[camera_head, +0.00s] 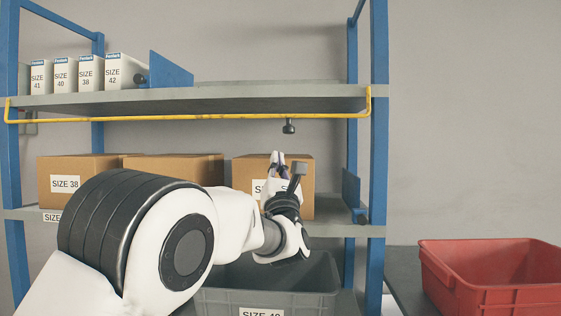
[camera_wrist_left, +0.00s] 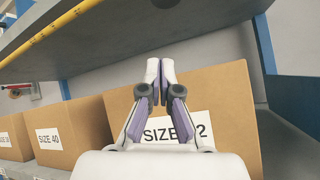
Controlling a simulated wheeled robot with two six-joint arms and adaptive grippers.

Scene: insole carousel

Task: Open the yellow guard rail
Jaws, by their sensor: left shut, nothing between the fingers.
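The yellow guard rail (camera_head: 190,118) runs along the front of the upper shelf, from the left post to the right post, a little below the shelf's edge. It also shows in the left wrist view (camera_wrist_left: 52,39), at the upper left. My left gripper (camera_head: 277,156) is shut and empty. It is below the rail, in front of the right cardboard box on the middle shelf, and apart from the rail. In the left wrist view its fingertips (camera_wrist_left: 160,66) meet before the box labelled SIZE with a partly hidden number. My right gripper is not in view.
The upper shelf (camera_head: 250,98) carries several white boxes (camera_head: 65,75) and a blue plate (camera_head: 171,70). Cardboard boxes (camera_head: 175,168) stand on the middle shelf. A grey bin (camera_head: 318,283) is below my left gripper; a red bin (camera_head: 490,275) stands at right. A dark knob (camera_head: 289,127) hangs under the rail.

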